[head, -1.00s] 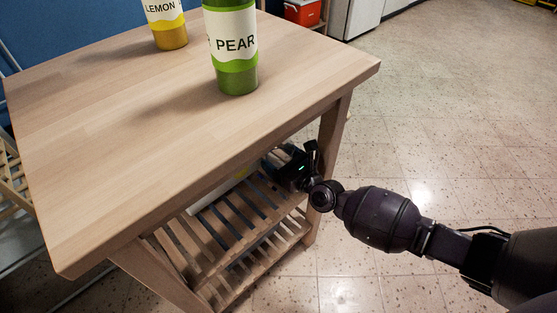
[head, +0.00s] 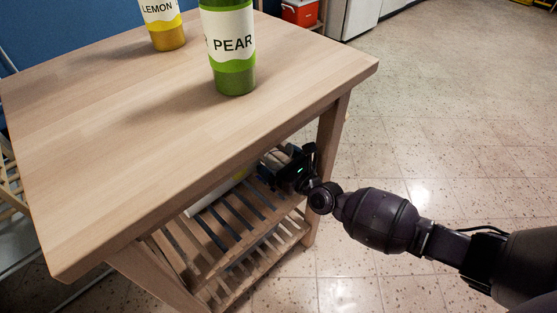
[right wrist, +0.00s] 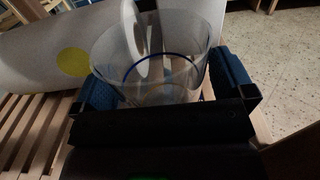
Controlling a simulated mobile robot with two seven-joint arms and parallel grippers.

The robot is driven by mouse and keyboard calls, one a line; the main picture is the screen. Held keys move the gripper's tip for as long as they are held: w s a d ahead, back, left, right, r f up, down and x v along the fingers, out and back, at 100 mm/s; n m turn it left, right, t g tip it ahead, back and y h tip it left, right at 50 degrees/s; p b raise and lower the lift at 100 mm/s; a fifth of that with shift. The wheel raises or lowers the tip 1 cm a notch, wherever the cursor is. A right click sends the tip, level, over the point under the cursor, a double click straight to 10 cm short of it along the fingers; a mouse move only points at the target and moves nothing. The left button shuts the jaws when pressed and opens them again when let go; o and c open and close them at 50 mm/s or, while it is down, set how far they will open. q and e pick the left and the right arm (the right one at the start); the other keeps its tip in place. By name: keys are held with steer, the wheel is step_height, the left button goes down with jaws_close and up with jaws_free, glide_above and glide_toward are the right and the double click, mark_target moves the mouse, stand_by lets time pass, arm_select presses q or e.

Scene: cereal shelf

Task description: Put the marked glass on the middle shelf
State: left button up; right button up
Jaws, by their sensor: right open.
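A clear glass with a thin blue ring (right wrist: 150,62) stands between the blue-padded fingers of my right gripper (right wrist: 163,88) in the right wrist view. The fingers are open, one on each side of the glass. I cannot tell whether either pad touches it. In the head view my right gripper (head: 283,168) is under the tabletop, over the slatted shelf (head: 234,222) near its right end. The glass cannot be made out there. My left gripper is not in view.
A white roll-like object with a yellow dot (right wrist: 73,62) lies left of the glass. A green PEAR bottle (head: 234,78) and a yellow LEMON bottle (head: 167,36) stand on the wooden tabletop (head: 130,130). A table leg (head: 325,150) is close beside my right gripper. The floor at right is clear.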

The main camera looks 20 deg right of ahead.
steer(key=p+v, duration=0.1)
steer(key=v, duration=1.1)
steer(key=shift+r, duration=0.15)
